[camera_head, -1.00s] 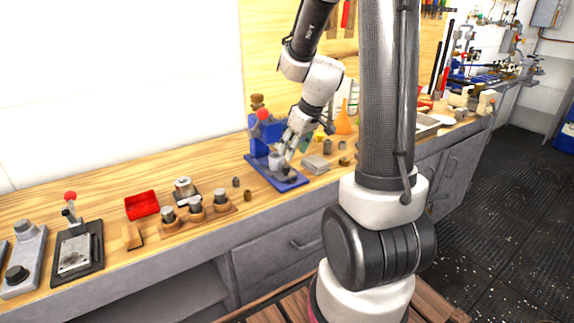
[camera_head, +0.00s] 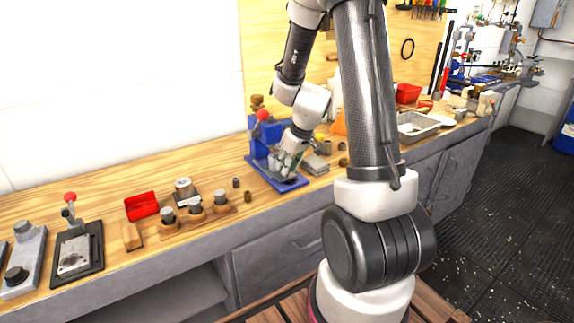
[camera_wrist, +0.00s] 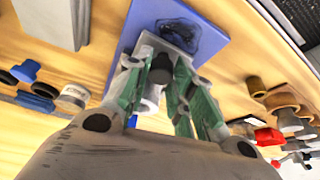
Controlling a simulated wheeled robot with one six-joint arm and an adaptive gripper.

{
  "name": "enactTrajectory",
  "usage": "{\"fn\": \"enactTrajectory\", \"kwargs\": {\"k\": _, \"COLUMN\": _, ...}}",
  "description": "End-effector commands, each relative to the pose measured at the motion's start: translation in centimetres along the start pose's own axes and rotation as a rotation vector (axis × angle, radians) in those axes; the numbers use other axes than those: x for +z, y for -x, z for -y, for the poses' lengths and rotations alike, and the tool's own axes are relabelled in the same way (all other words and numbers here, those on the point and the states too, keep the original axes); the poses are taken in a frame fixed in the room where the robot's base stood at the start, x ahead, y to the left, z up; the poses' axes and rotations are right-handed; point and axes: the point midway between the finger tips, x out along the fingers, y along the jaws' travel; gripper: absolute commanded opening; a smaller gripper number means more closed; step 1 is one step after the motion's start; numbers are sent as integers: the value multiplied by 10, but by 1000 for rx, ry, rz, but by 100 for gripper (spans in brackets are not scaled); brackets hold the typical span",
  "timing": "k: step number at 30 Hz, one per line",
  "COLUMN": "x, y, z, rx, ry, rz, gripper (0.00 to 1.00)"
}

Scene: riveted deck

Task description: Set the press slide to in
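The blue press (camera_head: 262,135) stands on the workbench with a red-knobbed lever at its top. In the wrist view its blue base plate (camera_wrist: 208,16) carries a grey slide (camera_wrist: 148,44) with a dark knob (camera_wrist: 160,72). A dark round patch lies on the plate beyond the slide. My gripper (camera_head: 287,168) is low over the front of the press. In the wrist view its green-padded fingers (camera_wrist: 157,82) are apart, one on each side of the dark knob. I cannot tell whether they touch it. In the head view my gripper hides most of the slide.
A grey block (camera_head: 316,165) sits close right of the press. Left along the bench are small dark cylinders, a wooden holder (camera_head: 197,216) with metal pieces, a red tray (camera_head: 142,206) and a red-knobbed fixture (camera_head: 76,250). An orange funnel stands behind my arm.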

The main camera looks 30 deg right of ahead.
Motion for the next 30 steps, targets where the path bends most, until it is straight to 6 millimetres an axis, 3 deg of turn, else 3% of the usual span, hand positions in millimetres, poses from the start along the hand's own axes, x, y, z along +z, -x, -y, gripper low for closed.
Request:
{"fn": "enactTrajectory", "kwargs": {"k": 2, "x": 0, "y": 0, "z": 0, "rx": 0, "ry": 0, "rz": 0, "gripper": 0}}
{"fn": "enactTrajectory", "kwargs": {"k": 7, "x": -1, "y": 0, "z": 0, "rx": 0, "ry": 0, "rz": 0, "gripper": 0}}
{"fn": "enactTrajectory", "kwargs": {"k": 15, "x": -33, "y": -14, "z": -8, "rx": 0, "ry": 1, "rz": -1, "gripper": 0}}
{"fn": "enactTrajectory", "kwargs": {"k": 24, "x": -38, "y": -14, "z": -10, "rx": 3, "ry": 1, "rz": -5, "gripper": 0}}
{"fn": "enactTrajectory", "kwargs": {"k": 25, "x": -38, "y": -14, "z": -10, "rx": 3, "ry": 1, "rz": -5, "gripper": 28}}
{"fn": "enactTrajectory", "kwargs": {"k": 28, "x": -39, "y": -14, "z": -10, "rx": 4, "ry": 1, "rz": -6, "gripper": 46}}
{"fn": "enactTrajectory", "kwargs": {"k": 30, "x": -39, "y": -14, "z": -10, "rx": 4, "ry": 1, "rz": -6, "gripper": 46}}
